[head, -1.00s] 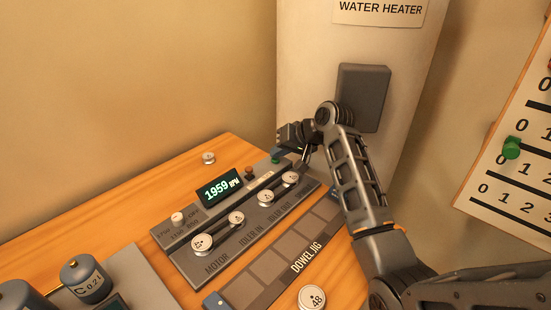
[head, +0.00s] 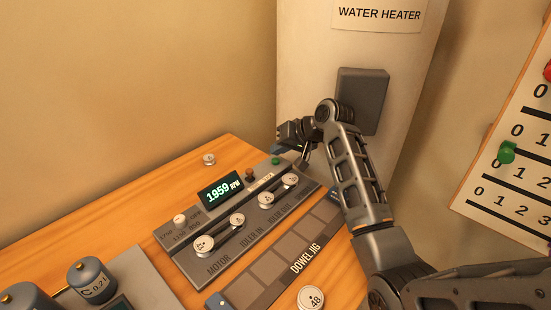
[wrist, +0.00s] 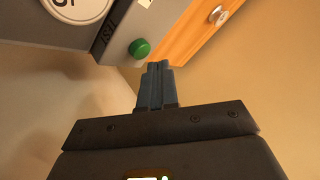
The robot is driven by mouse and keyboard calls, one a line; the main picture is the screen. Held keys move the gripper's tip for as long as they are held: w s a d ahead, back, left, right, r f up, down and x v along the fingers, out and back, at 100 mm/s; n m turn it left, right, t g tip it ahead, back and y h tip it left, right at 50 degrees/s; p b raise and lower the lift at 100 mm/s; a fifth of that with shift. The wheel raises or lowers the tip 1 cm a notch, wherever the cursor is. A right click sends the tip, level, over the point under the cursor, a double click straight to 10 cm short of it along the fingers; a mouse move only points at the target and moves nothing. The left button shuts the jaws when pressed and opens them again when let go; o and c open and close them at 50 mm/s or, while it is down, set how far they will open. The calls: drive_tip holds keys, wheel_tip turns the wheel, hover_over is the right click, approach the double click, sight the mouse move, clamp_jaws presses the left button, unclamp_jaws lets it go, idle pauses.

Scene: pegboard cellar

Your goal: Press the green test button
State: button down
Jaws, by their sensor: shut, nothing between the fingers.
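The green test button (head: 275,161) sits at the far right corner of the grey motor panel (head: 190,262), beside the display. In the wrist view the green button (wrist: 139,48) stands by a partly seen label on the panel's edge. My gripper (head: 279,150) is above the button in the head view, its fingers small and partly hidden by my wrist. In the wrist view my gripper's blue-grey fingers (wrist: 157,66) are shut and empty. Their tips appear just below and right of the button, with a gap between them in the picture.
The display (head: 220,190) reads 1959 RPM. A dark red knob (head: 249,176) stands near the button, and several round pulleys sit on the panel. A dowel jig (head: 275,270) lies in front. The water heater (head: 310,60) rises close behind my gripper. A small round knob (head: 208,160) lies behind the panel.

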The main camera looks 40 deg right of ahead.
sight(279, 161)
drive_tip(key=shift+r, duration=0.1)
wheel_tip(279, 161, up, 5)
drive_tip(key=p, duration=0.5)
drive_tip(key=shift+s, duration=0.1)
idle(0.8)
